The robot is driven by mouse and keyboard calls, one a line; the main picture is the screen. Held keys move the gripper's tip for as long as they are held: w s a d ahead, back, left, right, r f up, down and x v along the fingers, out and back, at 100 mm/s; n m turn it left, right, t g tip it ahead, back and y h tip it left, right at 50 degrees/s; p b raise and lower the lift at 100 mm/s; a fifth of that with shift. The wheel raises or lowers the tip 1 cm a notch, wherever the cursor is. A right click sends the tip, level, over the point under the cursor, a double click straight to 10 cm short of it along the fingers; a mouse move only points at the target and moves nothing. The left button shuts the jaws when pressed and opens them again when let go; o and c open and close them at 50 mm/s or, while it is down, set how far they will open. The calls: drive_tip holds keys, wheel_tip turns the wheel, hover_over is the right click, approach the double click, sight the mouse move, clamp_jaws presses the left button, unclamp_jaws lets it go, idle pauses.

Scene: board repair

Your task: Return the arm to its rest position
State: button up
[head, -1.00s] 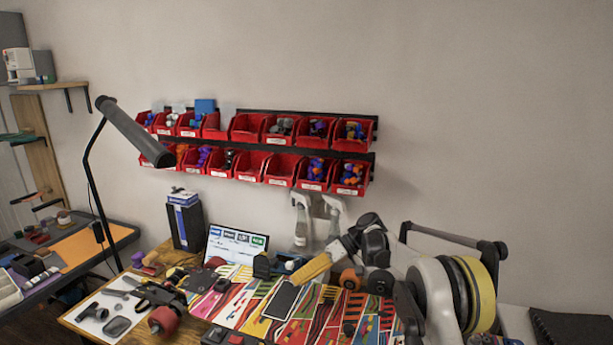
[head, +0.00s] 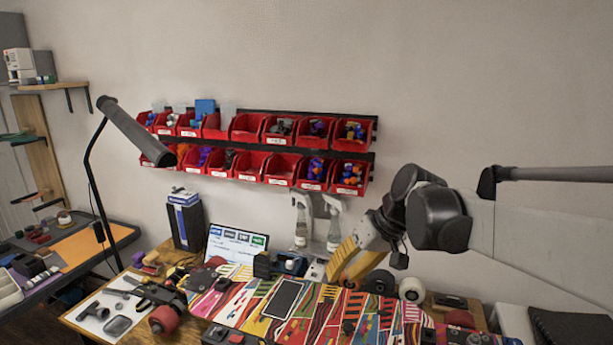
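My gripper (head: 341,279) is at the end of my arm, right of the middle in the head view. Its two yellow fingers point down and left, with a gap between them. I see nothing held in them. The fingers are in front of the wall, above the back edge of the colourful patterned board (head: 330,312) on the workbench. My arm reaches in from the right edge, raised and folded at a dark joint. The fingertips lie close to the bench items in the picture; whether they touch anything is not clear.
A dark flat phone-like object (head: 284,298) lies on the board. Wheels (head: 411,288) stand behind it. A tablet (head: 236,244), spray bottles (head: 301,225) and a black lamp (head: 135,130) stand nearby. Red bins (head: 248,128) hang on the wall. The upper right wall area is clear.

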drive_tip(key=s+d+f+m+t+h, duration=0.2)
drive_tip(key=s+d, duration=0.3)
drive_tip(key=s, duration=0.5)
drive_tip(key=s+d+f+m+t+h, duration=0.1)
drive_tip(key=s+d+f+t+h, duration=0.1)
drive_tip(key=s+d, duration=0.4)
drive_tip(key=s+f+h, duration=0.1)
drive_tip(key=s, duration=0.4)
drive_tip(key=shift+m, duration=0.4)
drive_tip(key=shift+s, duration=0.1)
